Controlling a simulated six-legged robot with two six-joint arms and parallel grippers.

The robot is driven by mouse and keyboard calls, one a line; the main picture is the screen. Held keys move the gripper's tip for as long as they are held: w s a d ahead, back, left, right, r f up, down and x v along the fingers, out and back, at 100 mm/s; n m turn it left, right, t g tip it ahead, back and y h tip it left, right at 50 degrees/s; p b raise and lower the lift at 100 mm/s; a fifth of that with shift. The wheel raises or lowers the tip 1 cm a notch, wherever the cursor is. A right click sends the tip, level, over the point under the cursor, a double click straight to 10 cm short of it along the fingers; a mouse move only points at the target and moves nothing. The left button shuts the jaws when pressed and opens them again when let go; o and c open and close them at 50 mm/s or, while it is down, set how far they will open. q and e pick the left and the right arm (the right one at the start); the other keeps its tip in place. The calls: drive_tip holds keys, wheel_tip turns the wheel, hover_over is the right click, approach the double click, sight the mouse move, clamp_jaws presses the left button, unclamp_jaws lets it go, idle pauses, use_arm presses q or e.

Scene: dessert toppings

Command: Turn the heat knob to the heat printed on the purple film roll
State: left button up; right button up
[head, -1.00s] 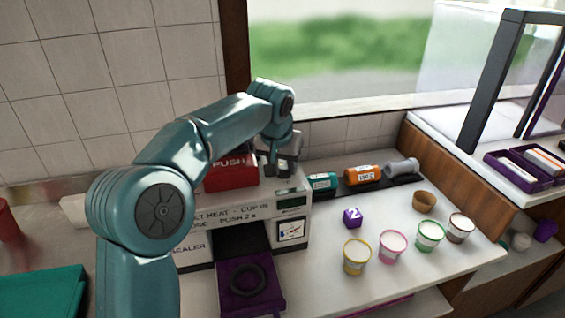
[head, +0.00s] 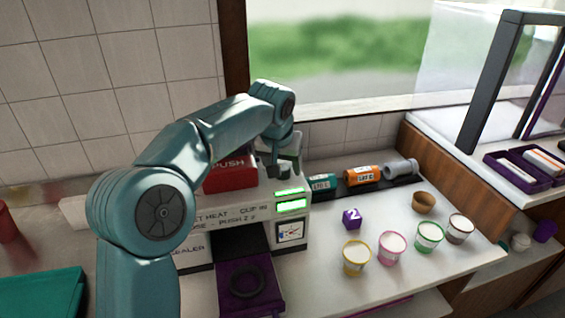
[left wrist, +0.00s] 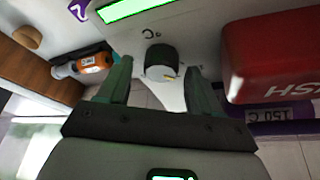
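The dark round heat knob (left wrist: 162,58) sits on the sealer's white surface in the left wrist view, with a small yellow mark at its edge. My left gripper (left wrist: 158,70) is open, one finger either side of the knob, with visible gaps. In the head view my left gripper (head: 284,163) is over the sealer (head: 215,212), beside the red PUSH block (head: 230,176), and hides the knob. The purple film roll (left wrist: 305,107) shows partly past the red block in the left wrist view, with an upside-down label that seems to read 150 C. My right gripper is out of view.
Two green displays (head: 291,200) glow on the sealer. Teal (head: 322,181), orange (head: 362,174) and grey (head: 400,168) rolls lie behind several cups. A purple cube (head: 352,217) marked 2 stands before them. A purple tray (head: 272,299) holds a dark ring.

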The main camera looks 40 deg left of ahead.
use_arm(q)
drive_tip(key=p+v, duration=0.1)
drive_tip(key=v, duration=1.5)
drive_tip(key=shift+r+p, duration=0.2)
drive_tip(key=shift+p, duration=0.15)
drive_tip(key=shift+d, duration=0.1)
drive_tip(key=shift+f, duration=0.1)
